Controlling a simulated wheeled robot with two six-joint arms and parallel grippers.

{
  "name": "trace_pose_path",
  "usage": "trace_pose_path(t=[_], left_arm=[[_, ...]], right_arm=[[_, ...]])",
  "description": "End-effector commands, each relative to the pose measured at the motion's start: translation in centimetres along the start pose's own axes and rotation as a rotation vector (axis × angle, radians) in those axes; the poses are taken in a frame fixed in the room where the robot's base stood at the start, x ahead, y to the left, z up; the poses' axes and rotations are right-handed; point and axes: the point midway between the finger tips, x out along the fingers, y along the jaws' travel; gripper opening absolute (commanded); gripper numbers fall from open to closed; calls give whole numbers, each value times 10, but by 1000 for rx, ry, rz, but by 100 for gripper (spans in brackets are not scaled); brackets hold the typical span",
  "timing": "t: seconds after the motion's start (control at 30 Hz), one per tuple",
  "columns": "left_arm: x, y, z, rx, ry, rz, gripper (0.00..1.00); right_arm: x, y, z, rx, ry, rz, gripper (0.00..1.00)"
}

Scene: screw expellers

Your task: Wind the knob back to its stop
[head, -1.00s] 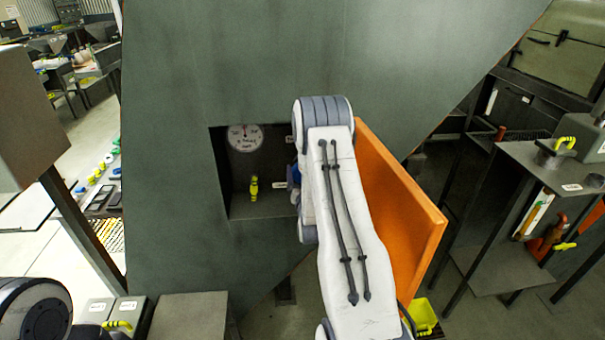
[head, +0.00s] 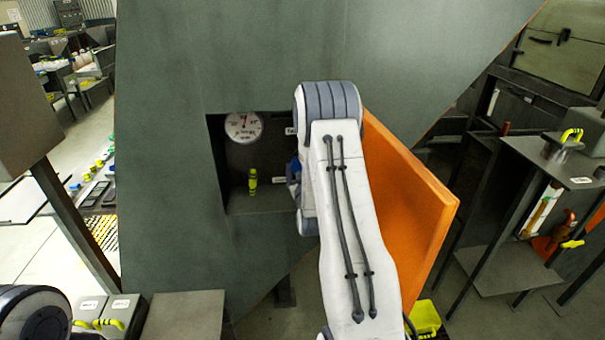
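A square recess in a large dark green panel (head: 165,130) holds a round white dial (head: 243,127) at its top and a small upright yellow fitting (head: 253,182) lower down. My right arm reaches up from the bottom to the recess's right edge and covers that side. A small blue part (head: 293,168) shows beside the arm there; I cannot tell whether it is the knob. No knob is clearly visible. My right gripper is mostly hidden behind its arm, so its fingers cannot be read. Only a piece of my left arm shows at bottom left; its gripper is out of view.
An orange door or panel (head: 415,190) stands out just right of my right arm. A yellow bin (head: 423,318) is below it. A dark shelf stand (head: 500,270) with tools is at the right. Grey boxes with yellow handles (head: 112,312) stand at the lower left.

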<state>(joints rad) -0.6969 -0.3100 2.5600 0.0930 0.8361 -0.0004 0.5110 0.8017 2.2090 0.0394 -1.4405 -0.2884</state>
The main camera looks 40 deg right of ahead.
Motion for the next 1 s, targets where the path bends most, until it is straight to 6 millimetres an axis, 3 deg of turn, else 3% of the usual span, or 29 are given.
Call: trace_pose_path(t=[0.1,1.0], left_arm=[[17,-1,1,0,0,0,0],[94,-7,5,0,0,0,0]], right_arm=[[0,-1,4,-112,2,2,29],[0,-4,5,-966,0,0,29]])
